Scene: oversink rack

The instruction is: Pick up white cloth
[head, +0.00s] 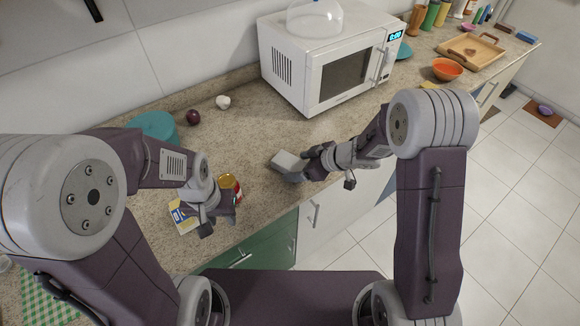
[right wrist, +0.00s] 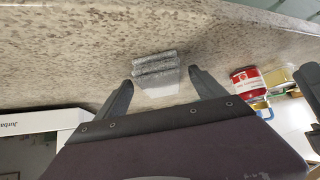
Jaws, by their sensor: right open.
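The white cloth (head: 287,160) looks like a small folded grey-white bundle on the speckled counter, near its front edge. My right gripper (head: 303,168) is close beside it, low over the counter. In the right wrist view the cloth (right wrist: 155,72) lies between and just beyond the two spread fingers of my right gripper (right wrist: 165,88). Those fingers are open, and contact with the cloth cannot be made out. My left gripper (head: 218,208) is further left, above the counter's front edge near a box and a can; its fingers are not clear.
A yellow-and-blue box (head: 183,217) and a red can (head: 229,184) stand by my left gripper. A white microwave (head: 320,75) stands behind the cloth. A dark red onion (head: 193,118) and a white garlic bulb (head: 223,101) lie at the back.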

